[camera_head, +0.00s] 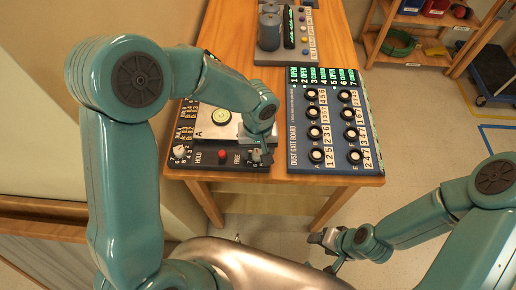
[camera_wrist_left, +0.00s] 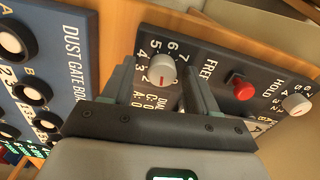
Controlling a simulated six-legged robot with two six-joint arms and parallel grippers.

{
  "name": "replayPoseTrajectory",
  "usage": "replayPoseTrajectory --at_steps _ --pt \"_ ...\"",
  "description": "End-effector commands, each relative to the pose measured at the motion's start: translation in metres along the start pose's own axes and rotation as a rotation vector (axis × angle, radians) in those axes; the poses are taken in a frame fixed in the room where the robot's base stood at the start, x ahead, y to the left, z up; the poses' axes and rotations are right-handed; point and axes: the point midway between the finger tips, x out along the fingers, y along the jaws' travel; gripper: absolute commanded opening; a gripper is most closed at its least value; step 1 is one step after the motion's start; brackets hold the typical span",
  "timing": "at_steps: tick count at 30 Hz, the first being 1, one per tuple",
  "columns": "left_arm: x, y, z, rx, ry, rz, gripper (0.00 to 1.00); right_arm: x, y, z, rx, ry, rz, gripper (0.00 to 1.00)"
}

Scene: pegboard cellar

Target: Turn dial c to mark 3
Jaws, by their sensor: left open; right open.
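A dark dial panel (camera_head: 222,165) lies on the wooden table, with a white plate marked A in its middle. A pale knob with a number ring (camera_wrist_left: 162,68) is at one panel corner in the left wrist view; I cannot read its letter. A small red mark shows on it, but I cannot tell its setting. My left gripper (camera_head: 260,157) is open over this corner, its fingers on either side of the knob, contact unclear. A second pale knob (camera_head: 180,152) is at the panel's left, by HOLD; it also shows in the wrist view (camera_wrist_left: 297,104). My right gripper (camera_head: 322,240) is open and empty, off the table.
A red button (camera_head: 222,154) sits between HOLD and FREE; the wrist view shows it beside my gripper (camera_wrist_left: 240,88). A blue dust gate board (camera_head: 330,130) with several knobs lies right of the panel. A grey unit (camera_head: 285,52) stands behind. Shelves are at the back right.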

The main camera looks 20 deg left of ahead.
Motion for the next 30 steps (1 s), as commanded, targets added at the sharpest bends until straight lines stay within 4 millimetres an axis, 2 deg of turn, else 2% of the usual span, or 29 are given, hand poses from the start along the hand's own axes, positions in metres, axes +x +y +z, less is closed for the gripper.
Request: replayPoseTrajectory --at_steps 3,8,9,30 --pt "-0.0003 -0.0002 0.0001 0.000 0.000 0.000 0.59 0.0000 0.0000 0.0002 0.000 0.000 0.000 0.59" --pt "-0.0003 -0.0004 0.0001 -0.001 -0.001 -0.001 0.07 0.0000 0.0000 0.0002 0.000 0.000 0.000 0.59" --pt "-0.0003 -0.0004 0.0001 0.000 -0.001 -0.001 0.03 0.0000 0.0000 0.0001 0.000 0.000 0.000 0.59" --pt "0.0001 -0.0002 -0.0004 0.027 0.001 0.000 0.03 0.0016 0.0006 0.0001 0.000 0.000 0.000 0.59"
